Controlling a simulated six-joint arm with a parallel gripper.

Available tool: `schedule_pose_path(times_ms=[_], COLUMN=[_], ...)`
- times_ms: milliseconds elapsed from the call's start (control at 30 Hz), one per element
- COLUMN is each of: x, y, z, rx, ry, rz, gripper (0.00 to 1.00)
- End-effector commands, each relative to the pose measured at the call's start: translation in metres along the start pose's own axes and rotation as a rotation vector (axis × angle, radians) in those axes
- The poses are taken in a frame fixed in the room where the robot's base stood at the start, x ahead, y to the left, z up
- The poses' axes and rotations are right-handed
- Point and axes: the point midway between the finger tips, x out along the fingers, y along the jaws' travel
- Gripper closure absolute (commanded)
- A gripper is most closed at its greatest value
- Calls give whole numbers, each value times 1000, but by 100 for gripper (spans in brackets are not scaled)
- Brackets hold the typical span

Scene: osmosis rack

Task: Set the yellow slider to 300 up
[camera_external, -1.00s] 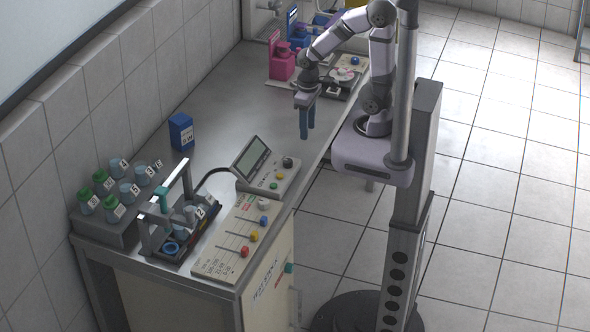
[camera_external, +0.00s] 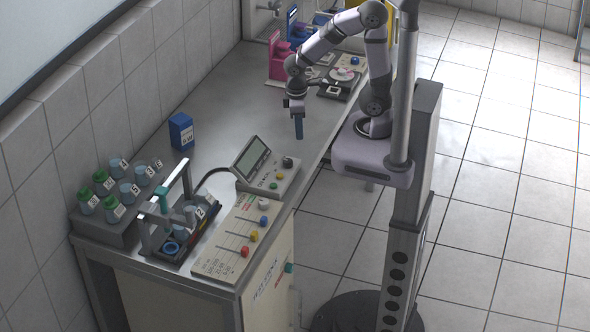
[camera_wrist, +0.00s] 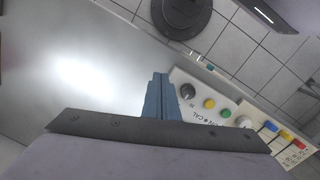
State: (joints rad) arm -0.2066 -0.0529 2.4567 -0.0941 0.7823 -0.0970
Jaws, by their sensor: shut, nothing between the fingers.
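The yellow slider (camera_external: 254,236) is a small knob on a pale slider panel (camera_external: 213,262) at the front right of the bench. It sits between a blue slider (camera_external: 263,221) above it and a red slider (camera_external: 244,251) below it. In the wrist view the yellow slider (camera_wrist: 285,134) is at the lower right, between the blue and red ones. The scale marks are too small to read. My gripper (camera_external: 299,136) is shut and empty, pointing down over the bench behind the panel. Its blue fingers (camera_wrist: 160,84) are together in the wrist view.
A control box (camera_external: 283,176) with a screen, a dark knob and coloured buttons stands between my gripper and the slider panel. A rack with a handle (camera_external: 166,184), green-capped bottles (camera_external: 103,183) and a blue box (camera_external: 181,131) are further left. The bench middle is clear.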

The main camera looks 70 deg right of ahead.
Motion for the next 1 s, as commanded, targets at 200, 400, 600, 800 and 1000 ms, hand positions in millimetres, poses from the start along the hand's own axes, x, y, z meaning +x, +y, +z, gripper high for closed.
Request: schedule_pose_path(times_ms=[200, 400, 600, 800, 1000], x=[1, 0, -2, -5, -8], y=[-40, -84, -139, -203, -275], z=[-31, -56, -74, -81, -74], rx=[-430, -815, -1189, -1544, -1880], ry=[-42, -77, -106, -127, -140], rz=[93, 197, 321, 468, 643], gripper=[100, 100, 100, 100, 100])
